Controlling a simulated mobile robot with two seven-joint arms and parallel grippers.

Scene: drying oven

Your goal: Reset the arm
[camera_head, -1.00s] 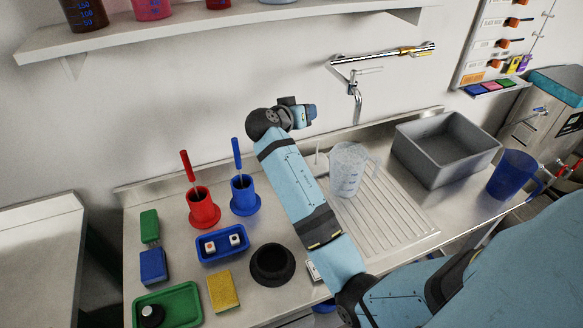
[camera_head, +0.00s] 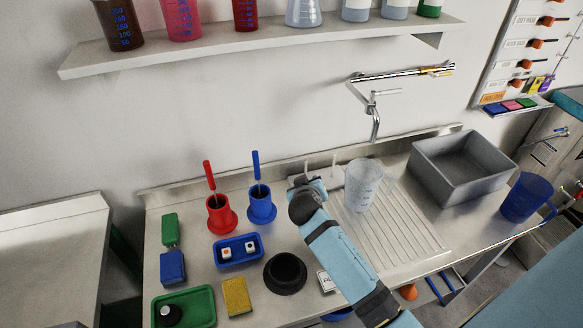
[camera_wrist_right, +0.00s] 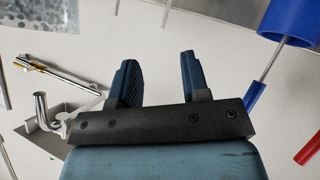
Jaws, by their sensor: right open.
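My right arm comes in from the lower right in the head view. Its gripper (camera_head: 312,186) is over the counter, between the blue brush holder (camera_head: 262,207) and the clear measuring jug (camera_head: 361,186). In the right wrist view the two fingers of this gripper (camera_wrist_right: 158,60) are apart, with nothing between them. The blue holder (camera_wrist_right: 288,20) shows at the upper right there and the tap (camera_wrist_right: 42,110) at the left. My left gripper is not in view.
The counter holds a red brush holder (camera_head: 221,217), a blue tray (camera_head: 238,254), a black round stand (camera_head: 285,274), a yellow sponge (camera_head: 237,297) and a green tray (camera_head: 202,307). A grey basin (camera_head: 462,165) and blue jug (camera_head: 526,198) stand right. A shelf (camera_head: 270,40) with vessels runs above.

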